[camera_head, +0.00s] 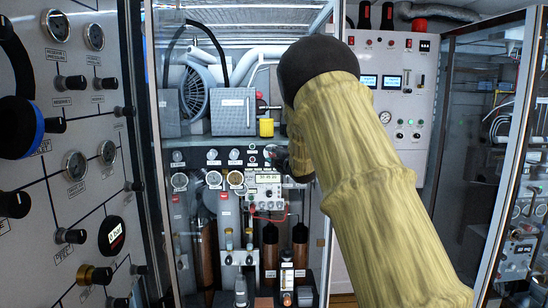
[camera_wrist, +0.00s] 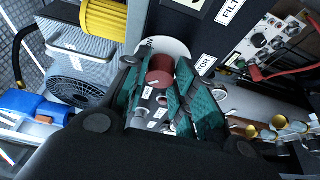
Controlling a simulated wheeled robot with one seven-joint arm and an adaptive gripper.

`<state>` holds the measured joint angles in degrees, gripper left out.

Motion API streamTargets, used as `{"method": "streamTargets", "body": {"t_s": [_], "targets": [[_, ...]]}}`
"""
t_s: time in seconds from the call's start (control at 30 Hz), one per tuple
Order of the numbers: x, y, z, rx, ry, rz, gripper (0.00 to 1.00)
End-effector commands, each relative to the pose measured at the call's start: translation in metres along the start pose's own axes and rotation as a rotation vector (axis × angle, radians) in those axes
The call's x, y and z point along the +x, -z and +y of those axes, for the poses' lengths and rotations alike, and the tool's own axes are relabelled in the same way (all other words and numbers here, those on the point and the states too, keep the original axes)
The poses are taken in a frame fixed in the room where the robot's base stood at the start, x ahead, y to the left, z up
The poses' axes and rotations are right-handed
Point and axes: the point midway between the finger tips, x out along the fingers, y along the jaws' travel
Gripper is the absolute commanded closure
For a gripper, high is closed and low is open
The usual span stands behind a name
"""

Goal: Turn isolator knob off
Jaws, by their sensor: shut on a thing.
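The isolator knob (camera_wrist: 160,66) is reddish-brown and shows in the wrist view in front of a round white plate on the dark panel. A partly covered label ending in "TOR" (camera_wrist: 206,65) is beside it. My gripper (camera_wrist: 163,82) has its teal-padded fingers on either side of the knob and is shut on it. In the head view my gripper (camera_head: 276,156) is at the panel's upper right, mostly hidden behind my yellow-sleeved arm.
A row of gauges (camera_head: 213,179) and a meter with red leads (camera_head: 268,190) are close to my gripper. A grey box (camera_head: 233,112) and yellow cylinder (camera_head: 266,127) stand above. A knob-covered panel (camera_head: 62,150) is at left, a white control cabinet (camera_head: 400,90) at right.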

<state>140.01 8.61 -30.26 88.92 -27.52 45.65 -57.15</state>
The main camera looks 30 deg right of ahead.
Motion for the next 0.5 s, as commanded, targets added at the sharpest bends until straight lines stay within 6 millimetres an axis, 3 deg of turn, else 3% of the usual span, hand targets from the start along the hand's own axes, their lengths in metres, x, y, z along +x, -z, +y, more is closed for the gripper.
{"method": "streamTargets", "body": {"t_s": [0.17,0.2,0.3,0.5], "targets": [[0.0000,0.0005,-0.0009,0.000,0.001,0.001,0.97],[0.0000,0.0005,-0.0010,0.000,0.001,0.001,0.66],[0.0000,0.0005,-0.0010,0.000,0.001,0.001,0.52],[0.0000,0.0003,-0.0008,0.000,0.001,0.000,0.52]]}}
